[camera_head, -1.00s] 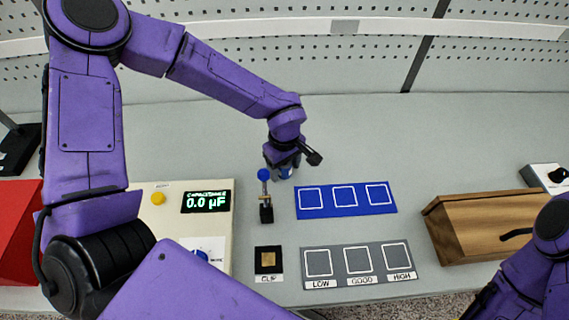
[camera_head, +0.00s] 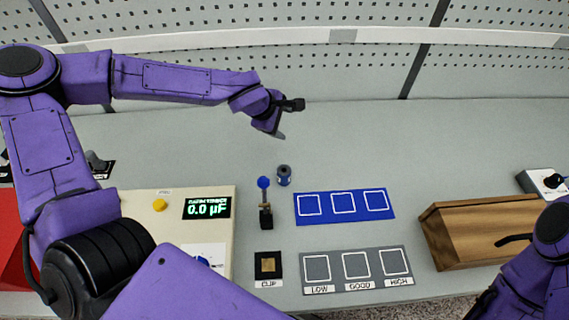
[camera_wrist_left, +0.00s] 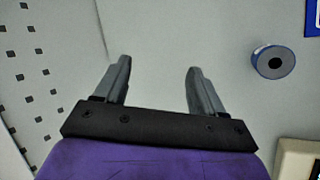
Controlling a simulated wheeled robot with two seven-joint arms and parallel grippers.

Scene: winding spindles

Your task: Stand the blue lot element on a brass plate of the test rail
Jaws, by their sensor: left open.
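A brass plate (camera_head: 268,265) lies on a black square marked CLIP; a brass piece (camera_head: 265,204) also shows on the stand. I cannot tell which belongs to the test rail. My left gripper (camera_head: 284,120) is open and empty, behind and above the element, apart from it. My right gripper is out of view.
A meter (camera_head: 170,205) reading 0.0 µF stands left of the stand. A blue mat with three squares (camera_head: 345,216) and a grey LOW/GOOD/HIGH mat (camera_head: 378,281) lie right. A wooden box (camera_head: 470,228) is farther right. The table behind the element is clear.

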